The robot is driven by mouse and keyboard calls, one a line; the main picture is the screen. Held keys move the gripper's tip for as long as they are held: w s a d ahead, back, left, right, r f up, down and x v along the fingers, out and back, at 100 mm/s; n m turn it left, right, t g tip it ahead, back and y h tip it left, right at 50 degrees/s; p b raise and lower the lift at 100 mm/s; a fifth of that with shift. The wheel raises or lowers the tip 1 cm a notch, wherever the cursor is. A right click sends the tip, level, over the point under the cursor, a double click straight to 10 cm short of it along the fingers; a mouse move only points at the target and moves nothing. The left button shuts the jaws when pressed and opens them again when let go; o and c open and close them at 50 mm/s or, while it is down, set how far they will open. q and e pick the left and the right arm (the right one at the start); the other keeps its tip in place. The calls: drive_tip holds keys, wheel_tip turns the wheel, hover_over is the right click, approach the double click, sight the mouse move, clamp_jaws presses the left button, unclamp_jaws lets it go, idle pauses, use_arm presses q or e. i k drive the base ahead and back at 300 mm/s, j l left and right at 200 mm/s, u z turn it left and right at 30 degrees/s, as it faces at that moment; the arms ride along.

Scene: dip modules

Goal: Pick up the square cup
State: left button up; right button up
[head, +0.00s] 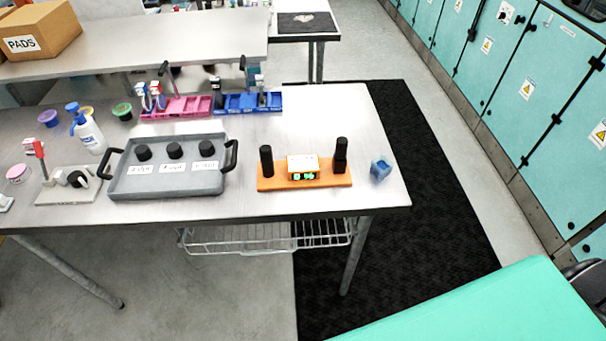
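A small blue, square-looking cup (380,171) stands on the metal table (310,122) near its right end. It is to the right of an orange-brown board (262,184) and apart from it. Neither of my grippers shows in the head view, and nothing touches the cup.
The board carries two black posts and a lit green display (304,175). A grey tray (165,184) with black knobs lies left of it. Pink bins (177,107) and blue bins (247,103) stand behind. A teal surface (485,310) fills the lower right. The tabletop behind the cup is clear.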

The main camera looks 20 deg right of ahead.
sight(381, 167)
drive_tip(key=z, duration=1.15)
drive_tip(key=i+l, duration=0.1)
drive_tip(key=l, duration=0.2)
